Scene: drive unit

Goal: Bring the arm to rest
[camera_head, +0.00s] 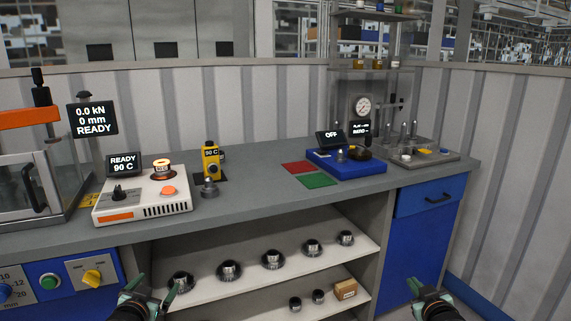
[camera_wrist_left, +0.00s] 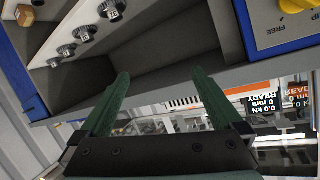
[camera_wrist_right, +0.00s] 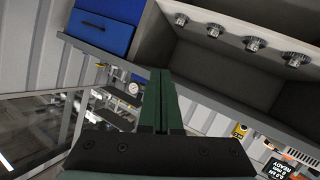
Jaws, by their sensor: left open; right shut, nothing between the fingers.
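My left gripper (camera_head: 150,290) is at the bottom of the head view, in front of the shelves below the bench. Its two green fingers stand wide apart with nothing between them in the left wrist view (camera_wrist_left: 160,95). My right gripper (camera_head: 416,292) is at the bottom right of the head view, in front of the blue cabinet (camera_head: 425,235). Its green fingers lie together and empty in the right wrist view (camera_wrist_right: 160,75). Both grippers are apart from the bench and the parts.
The grey bench (camera_head: 255,205) carries a white heater unit (camera_head: 142,198), a press (camera_head: 30,170) at left, a blue fixture (camera_head: 350,165) and red and green pads (camera_head: 318,181). Several metal parts (camera_head: 272,259) and a small brown box (camera_head: 345,289) sit on the shelves below.

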